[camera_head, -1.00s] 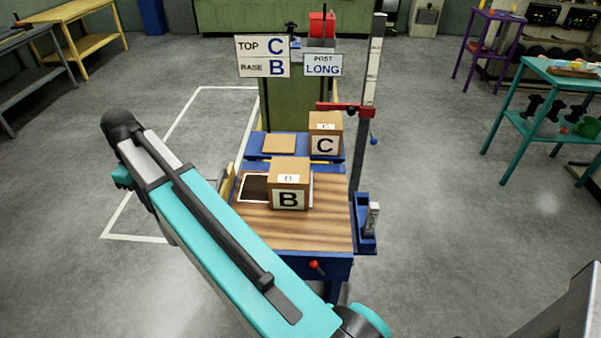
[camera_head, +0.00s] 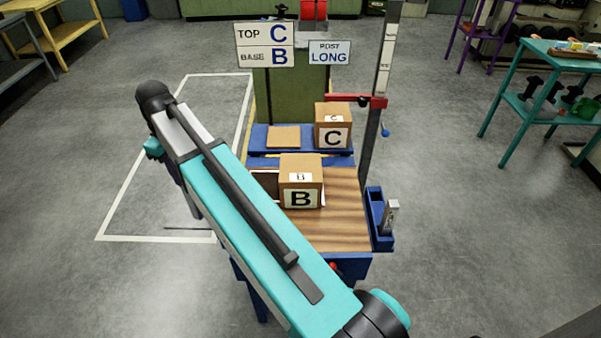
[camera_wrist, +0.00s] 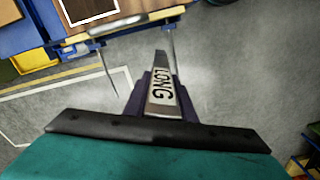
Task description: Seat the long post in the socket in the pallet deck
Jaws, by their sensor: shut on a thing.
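In the wrist view the long post (camera_wrist: 162,86), a pale bar marked LONG, stands out between the dark fingers of my gripper (camera_wrist: 160,95), which is shut on it. Beyond it is mostly grey floor. In the head view my arm crosses the left foreground and hides the gripper and post. The wood-topped pallet deck (camera_head: 335,222) lies right of the arm, with box B (camera_head: 300,182) on it. A dark patch (camera_head: 265,184) shows left of box B. A corner of the deck shows in the wrist view (camera_wrist: 133,7). I cannot make out the socket.
Box C (camera_head: 333,127) stands on a blue shelf behind the deck. An upright column with a red clamp (camera_head: 357,101) rises at the right. Signs read TOP C, BASE B and POST LONG (camera_head: 330,53). Floor on both sides is open.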

